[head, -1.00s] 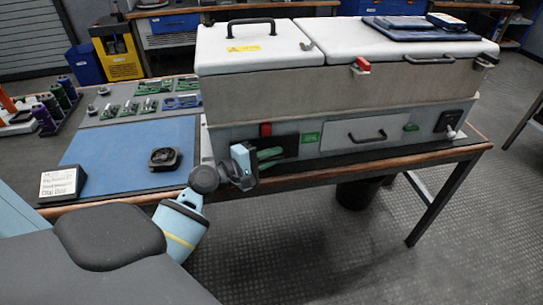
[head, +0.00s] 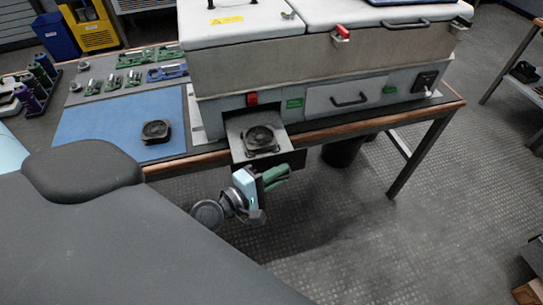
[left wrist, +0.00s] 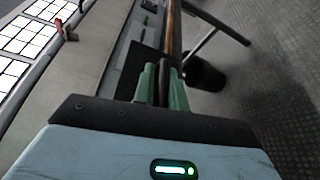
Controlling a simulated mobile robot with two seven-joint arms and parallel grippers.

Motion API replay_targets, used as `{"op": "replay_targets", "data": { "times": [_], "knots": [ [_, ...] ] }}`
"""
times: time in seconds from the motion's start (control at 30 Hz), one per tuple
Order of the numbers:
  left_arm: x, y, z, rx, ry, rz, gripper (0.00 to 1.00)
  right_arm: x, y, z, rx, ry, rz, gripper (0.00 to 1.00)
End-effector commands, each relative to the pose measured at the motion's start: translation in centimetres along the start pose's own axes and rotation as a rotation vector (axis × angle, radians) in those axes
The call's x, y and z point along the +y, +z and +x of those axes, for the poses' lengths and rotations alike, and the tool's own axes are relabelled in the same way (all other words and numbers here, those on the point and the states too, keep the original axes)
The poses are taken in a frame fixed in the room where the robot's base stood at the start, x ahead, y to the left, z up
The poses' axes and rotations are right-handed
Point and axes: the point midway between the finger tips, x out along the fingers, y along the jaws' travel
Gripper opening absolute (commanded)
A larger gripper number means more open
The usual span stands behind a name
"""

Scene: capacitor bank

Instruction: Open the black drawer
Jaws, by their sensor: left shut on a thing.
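The black drawer (head: 298,159) is pulled out of the front of the large grey and white machine (head: 270,66) and hangs out past the table edge. A black fan (head: 260,139) lies in its light grey inside. My left gripper (head: 276,176), with green fingers, is at the drawer's front. In the left wrist view the green fingers (left wrist: 160,86) are shut on the dark handle (left wrist: 163,80) of the drawer. My right gripper is not in view.
A second black fan (head: 156,130) lies on the blue mat (head: 95,125) to the left. A white drawer (head: 345,95) in the machine is closed. A black bin (head: 341,153) stands under the table (head: 400,125). The floor before the table is clear.

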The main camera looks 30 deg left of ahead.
Motion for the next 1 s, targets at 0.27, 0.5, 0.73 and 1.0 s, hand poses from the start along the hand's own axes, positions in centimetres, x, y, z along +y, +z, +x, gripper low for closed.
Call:
{"op": "replay_targets", "data": {
  "times": [0.27,0.5,0.73,1.0],
  "knots": [
    [-0.96,1.21,-0.62,-0.002,-0.015,-0.002,0.0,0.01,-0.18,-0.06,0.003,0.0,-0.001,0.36],
    [-1.04,1.2,-0.63,-0.002,-0.017,-0.002,0.0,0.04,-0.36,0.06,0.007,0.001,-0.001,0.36],
    [-0.9,1.17,-0.6,-0.001,-0.014,-0.001,0.32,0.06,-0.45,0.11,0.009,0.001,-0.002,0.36],
    [-0.62,1.15,-0.65,0.0,-0.007,0.0,0.32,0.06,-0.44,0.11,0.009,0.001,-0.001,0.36]
  ]
}}
